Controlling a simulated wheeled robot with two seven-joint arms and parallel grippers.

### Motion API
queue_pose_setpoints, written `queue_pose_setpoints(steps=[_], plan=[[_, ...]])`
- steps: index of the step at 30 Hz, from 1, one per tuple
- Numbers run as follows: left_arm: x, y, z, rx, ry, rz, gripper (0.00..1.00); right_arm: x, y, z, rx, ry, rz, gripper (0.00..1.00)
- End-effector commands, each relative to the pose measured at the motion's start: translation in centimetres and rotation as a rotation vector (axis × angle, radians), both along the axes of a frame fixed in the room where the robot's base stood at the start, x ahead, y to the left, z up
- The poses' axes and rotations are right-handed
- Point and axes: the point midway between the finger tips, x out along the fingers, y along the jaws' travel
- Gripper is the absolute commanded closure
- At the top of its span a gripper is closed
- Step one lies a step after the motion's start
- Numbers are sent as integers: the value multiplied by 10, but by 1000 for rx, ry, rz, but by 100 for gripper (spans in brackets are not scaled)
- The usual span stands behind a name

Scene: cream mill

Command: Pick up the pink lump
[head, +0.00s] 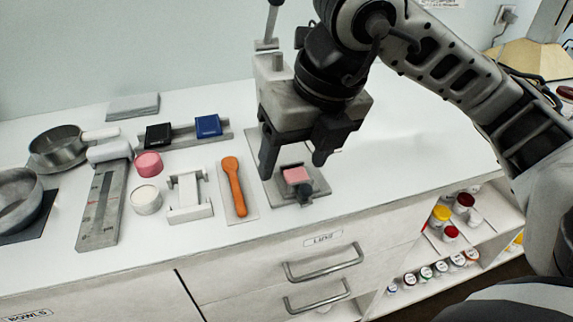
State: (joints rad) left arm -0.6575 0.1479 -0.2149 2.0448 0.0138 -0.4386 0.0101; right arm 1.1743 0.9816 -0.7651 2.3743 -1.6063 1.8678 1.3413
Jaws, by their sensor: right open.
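A small pink lump (296,175), block-shaped from here, sits on a grey plate (318,189) with a dark knob at its front, on the white counter. My right gripper (293,165) is just above and behind it, pointing down. Its two fingers are apart, one to the left of the lump and one to the right, with nothing between them that I can see gripped. Whether the fingertips are level with the lump I cannot tell. My left gripper is not in view.
An orange spoon (234,186) lies on a pale board left of the plate. Further left are a white stand (189,196), a pink round pot (148,164), a white cup (146,199), a grey scale strip (101,210) and metal pans (58,148). The counter's right is clear.

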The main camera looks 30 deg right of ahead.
Motion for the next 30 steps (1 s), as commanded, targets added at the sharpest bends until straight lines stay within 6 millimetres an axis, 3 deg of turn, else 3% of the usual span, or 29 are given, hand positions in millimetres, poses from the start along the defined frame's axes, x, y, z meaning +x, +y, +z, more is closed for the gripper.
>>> queue_pose_setpoints(steps=[3,6,18,30], plan=[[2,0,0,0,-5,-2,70,9,-33,18,-122,-98,-136,36],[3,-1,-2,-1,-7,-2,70,12,-44,17,-157,-125,-183,36],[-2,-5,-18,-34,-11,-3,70,41,-51,-57,-159,-121,-186,36],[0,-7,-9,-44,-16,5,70,57,-57,-87,-161,-122,-187,36]])
